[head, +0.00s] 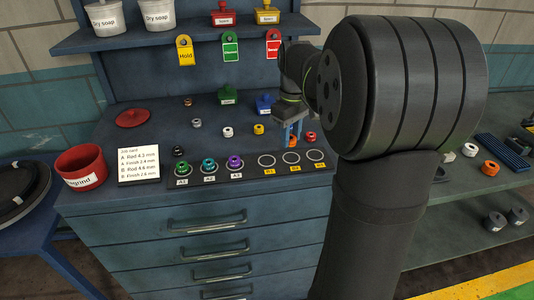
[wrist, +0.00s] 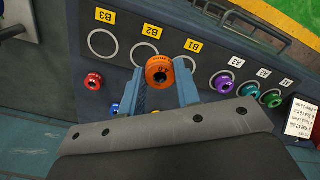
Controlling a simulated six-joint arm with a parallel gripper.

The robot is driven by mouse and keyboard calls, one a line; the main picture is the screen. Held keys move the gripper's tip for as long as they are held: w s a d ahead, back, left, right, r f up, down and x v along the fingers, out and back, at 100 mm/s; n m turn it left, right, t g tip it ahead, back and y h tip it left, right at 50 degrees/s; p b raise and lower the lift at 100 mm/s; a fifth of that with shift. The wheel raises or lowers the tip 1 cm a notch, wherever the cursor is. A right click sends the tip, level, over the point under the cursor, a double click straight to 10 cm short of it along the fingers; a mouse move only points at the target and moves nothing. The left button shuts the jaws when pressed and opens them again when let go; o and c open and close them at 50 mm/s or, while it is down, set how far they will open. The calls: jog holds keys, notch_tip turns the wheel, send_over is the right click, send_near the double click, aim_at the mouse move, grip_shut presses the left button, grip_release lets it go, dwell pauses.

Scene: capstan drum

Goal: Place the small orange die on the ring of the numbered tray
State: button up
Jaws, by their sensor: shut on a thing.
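The small orange die (wrist: 158,71) is a ring-shaped piece with a dark centre, held between the two blue fingers of my gripper (wrist: 160,85). In the head view my gripper (head: 292,128) is above the right part of the numbered tray (head: 250,172), with the orange die (head: 292,142) low between the fingers. In the wrist view the die appears just below ring B2 (wrist: 145,52); its height above the tray is unclear. Rings B1 (wrist: 187,65) and B3 (wrist: 103,42) are empty. A1, A2 and A3 hold a green die (wrist: 271,98), a teal die (wrist: 248,90) and a purple die (wrist: 223,82).
Behind the tray stand loose dies: white (head: 227,131), yellow (head: 258,129), red (head: 311,136) and others. A job card (head: 138,164) and a red regrind bin (head: 82,166) are at the left.

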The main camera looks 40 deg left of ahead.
send_over(267, 161)
notch_tip(267, 161, down, 4)
jog(key=shift+r, duration=0.1)
jog(key=shift+f, duration=2.05)
jog(key=shift+f, duration=0.1)
jog(key=o, duration=1)
jog(key=shift+f, duration=0.1)
jog(key=shift+o, duration=0.3)
notch_tip(267, 161, up, 12)
jog(key=shift+r, duration=0.2)
jog(key=shift+f, duration=0.1)
jog(key=shift+f, duration=4.05)
